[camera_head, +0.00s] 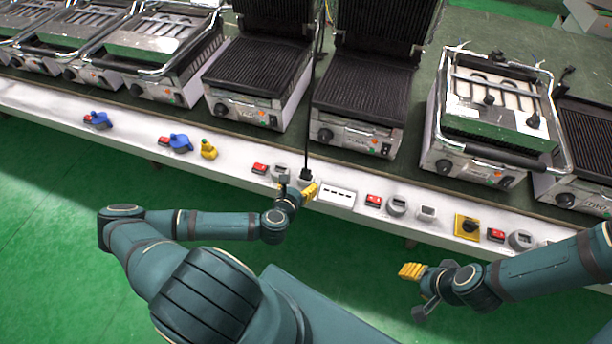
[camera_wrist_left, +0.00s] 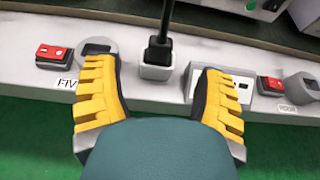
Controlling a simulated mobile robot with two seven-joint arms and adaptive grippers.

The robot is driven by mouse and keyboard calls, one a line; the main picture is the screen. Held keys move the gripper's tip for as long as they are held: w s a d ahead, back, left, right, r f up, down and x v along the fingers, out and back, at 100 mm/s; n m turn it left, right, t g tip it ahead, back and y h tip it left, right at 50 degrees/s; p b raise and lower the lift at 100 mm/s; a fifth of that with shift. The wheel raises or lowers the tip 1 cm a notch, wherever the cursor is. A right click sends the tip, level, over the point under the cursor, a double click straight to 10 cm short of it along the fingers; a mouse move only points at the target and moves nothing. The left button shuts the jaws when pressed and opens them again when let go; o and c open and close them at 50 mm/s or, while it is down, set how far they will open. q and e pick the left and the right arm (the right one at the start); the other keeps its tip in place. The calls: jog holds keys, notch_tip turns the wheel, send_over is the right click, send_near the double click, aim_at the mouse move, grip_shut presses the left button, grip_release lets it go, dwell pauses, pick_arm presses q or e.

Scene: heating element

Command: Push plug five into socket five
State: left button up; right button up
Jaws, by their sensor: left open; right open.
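The black plug (camera_wrist_left: 158,50), with its cord running up, stands upright at the light grey socket (camera_wrist_left: 157,71) in the left wrist view. I cannot tell how deep it sits. A label reading "FIV" (camera_wrist_left: 66,84), cut off by a finger, is on the panel to the left. In the head view the plug (camera_head: 306,174) is just beyond my left gripper (camera_head: 302,190). My left gripper is open, its yellow fingers apart on either side in front of the socket, not gripping the plug. My right gripper (camera_head: 411,271) is in front of the panel, holding nothing visible.
The white panel (camera_head: 235,165) carries red switches (camera_head: 260,168), a slotted plate (camera_head: 338,193), blue connectors (camera_head: 180,142) and a yellow rotary switch (camera_head: 467,226). Grill units (camera_head: 258,75) stand on the green table behind. Green floor (camera_head: 50,220) is open in front.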

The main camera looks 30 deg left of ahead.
aim_at(305, 173)
pick_arm(q)
jog(key=shift+b+x, duration=0.65)
jog(key=shift+x, duration=3.15)
jog(key=shift+r, duration=0.25)
grip_shut()
